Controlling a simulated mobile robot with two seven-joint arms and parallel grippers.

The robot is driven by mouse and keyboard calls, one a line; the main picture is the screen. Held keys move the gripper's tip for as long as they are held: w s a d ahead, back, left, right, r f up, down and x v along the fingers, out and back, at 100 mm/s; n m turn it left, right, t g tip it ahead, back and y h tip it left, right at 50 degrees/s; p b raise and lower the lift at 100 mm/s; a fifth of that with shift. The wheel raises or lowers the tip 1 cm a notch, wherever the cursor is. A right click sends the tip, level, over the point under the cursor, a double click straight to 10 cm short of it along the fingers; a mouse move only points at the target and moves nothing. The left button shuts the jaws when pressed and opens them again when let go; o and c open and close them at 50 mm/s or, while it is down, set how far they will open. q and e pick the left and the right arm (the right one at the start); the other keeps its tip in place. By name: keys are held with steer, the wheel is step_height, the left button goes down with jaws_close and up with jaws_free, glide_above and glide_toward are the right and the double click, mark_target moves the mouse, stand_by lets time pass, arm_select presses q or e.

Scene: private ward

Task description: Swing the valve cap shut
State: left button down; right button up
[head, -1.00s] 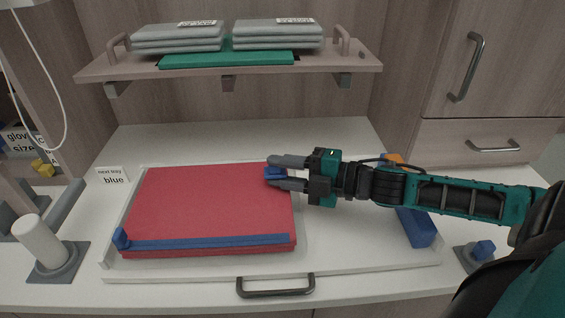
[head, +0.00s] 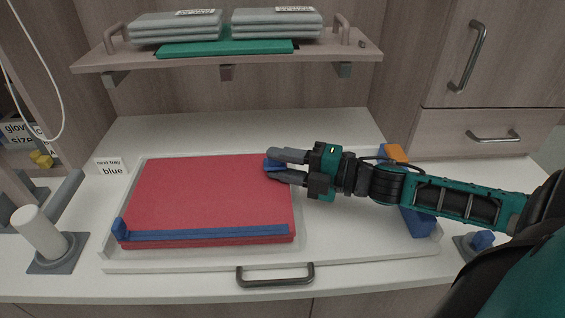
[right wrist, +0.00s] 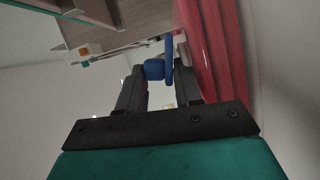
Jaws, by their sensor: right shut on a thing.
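A flat red pad (head: 200,195) lies in the white tray (head: 180,267). My right gripper (head: 284,165) reaches in from the right over the pad's back right corner. It is shut on a small blue piece, probably the valve cap (head: 271,166), which the fingers partly hide. In the right wrist view the blue cap (right wrist: 154,69) sits between the fingertips, beside the layered red pad (right wrist: 209,50). I cannot tell the cap's hinge or how far it is open. My left gripper is not in view.
A blue bar (head: 205,233) with a raised left end runs along the pad's front edge. A blue block (head: 417,222) and an orange piece (head: 394,152) lie right of the pad. A white post (head: 38,232) stands at left. A shelf (head: 240,62) with folded grey cloths overhangs behind.

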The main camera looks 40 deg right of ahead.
mark_target(281, 165)
steer(key=shift+s+f, duration=0.1)
steer(key=shift+f, duration=0.1)
stand_by(0.6)
steer(key=o, duration=0.8)
steer(key=shift+o, duration=0.2)
steer(key=shift+v, duration=2.2)
steer(key=shift+r+v, duration=0.2)
steer(key=shift+v, duration=0.85)
steer(key=shift+r+v, duration=0.25)
steer(key=shift+v, duration=0.8)
steer(key=shift+r, duration=0.1)
step_height(281, 165, up, 20)
